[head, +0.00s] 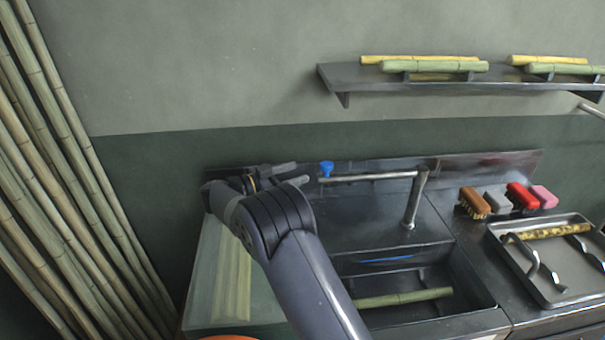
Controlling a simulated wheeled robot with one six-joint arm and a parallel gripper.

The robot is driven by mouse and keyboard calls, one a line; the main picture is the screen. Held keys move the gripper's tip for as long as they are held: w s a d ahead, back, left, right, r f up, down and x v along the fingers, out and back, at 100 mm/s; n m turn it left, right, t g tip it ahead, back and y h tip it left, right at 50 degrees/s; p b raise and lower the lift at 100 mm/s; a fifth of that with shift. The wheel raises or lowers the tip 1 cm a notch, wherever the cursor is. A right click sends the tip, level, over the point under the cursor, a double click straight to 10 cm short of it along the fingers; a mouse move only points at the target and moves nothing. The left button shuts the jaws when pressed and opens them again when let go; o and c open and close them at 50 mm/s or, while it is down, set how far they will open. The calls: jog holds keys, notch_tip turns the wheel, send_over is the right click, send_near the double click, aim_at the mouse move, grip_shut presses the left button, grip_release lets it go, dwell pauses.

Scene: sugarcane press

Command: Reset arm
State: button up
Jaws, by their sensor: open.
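My gripper (283,188) is at the end of my dark arm, which reaches up from the bottom middle of the head view. It is over the counter left of the tap, near the back ledge. Its fingers point to the right and are apart, with nothing seen between them. My wrist hides part of the gripper and part of the counter behind it.
A metal tap (411,200) with a blue piece (326,168) stands right of my gripper. A green cane (405,298) lies in the sink (465,298). Brushes (475,203) and a tray (568,296) are at right. Tall canes (75,180) lean at left; a shelf (430,85) hangs above.

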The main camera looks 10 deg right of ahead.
aim_at(327, 163)
dwell(0.3)
jog(key=p+x, duration=0.2)
jog(key=x, duration=0.8)
jog(key=shift+d+p, duration=0.25)
jog(key=shift+p, duration=0.05)
jog(key=shift+d, duration=0.15)
jog(key=shift+s+f, duration=0.15)
jog(key=shift+s, duration=0.1)
jog(key=shift+s+t, duration=0.3)
jog(key=shift+s, duration=0.2)
jog(key=shift+w, duration=0.15)
jog(key=shift+r, duration=0.2)
